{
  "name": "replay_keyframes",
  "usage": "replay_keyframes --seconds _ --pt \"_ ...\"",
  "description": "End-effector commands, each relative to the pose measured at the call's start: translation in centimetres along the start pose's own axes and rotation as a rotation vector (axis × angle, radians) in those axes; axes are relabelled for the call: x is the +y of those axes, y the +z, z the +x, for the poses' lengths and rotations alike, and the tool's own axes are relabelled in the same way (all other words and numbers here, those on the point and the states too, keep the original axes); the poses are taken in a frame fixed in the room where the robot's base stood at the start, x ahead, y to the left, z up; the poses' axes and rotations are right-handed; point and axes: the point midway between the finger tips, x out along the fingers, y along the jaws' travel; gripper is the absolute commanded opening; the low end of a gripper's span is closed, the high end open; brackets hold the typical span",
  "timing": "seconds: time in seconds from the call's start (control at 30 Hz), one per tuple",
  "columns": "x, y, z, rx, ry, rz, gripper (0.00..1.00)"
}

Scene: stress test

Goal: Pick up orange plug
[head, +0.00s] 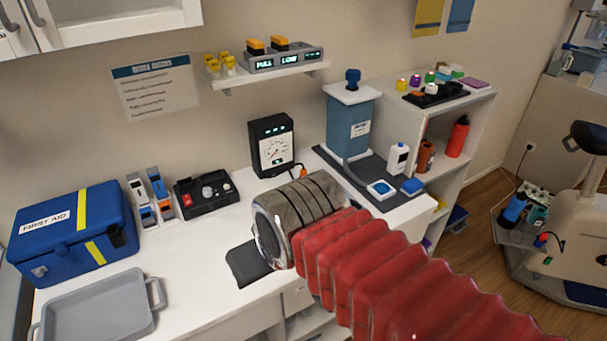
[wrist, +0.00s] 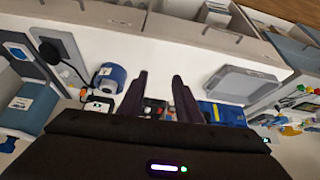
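A small orange piece, which looks like the orange plug (head: 301,171), sits on the white counter just right of the foot of the black meter (head: 271,146), with a dark cable beside it. It is partly hidden by my arm's metal cuff.
A blue first aid box (head: 74,232), a grey tray (head: 98,312) and a black control box (head: 206,194) stand on the left. A blue dispenser (head: 349,122) stands at the right on a dark mat. A shelf (head: 268,73) hangs above the meter.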

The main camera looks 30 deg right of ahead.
Motion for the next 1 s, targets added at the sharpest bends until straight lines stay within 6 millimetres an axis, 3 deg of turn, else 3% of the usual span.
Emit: replay_keyframes --seconds 0.2,0.37,0.67,1.0 --pt "0.1 -0.2 -0.1 0.0 0.001 0.001 0.4" --pt "0.5 -1.5 -0.1 -0.006 0.006 0.008 0.4" --pt "3.8 -7.8 0.6 -0.029 0.028 0.041 0.4" --pt "9.4 -15.3 3.0 -0.054 0.054 0.083 0.4"
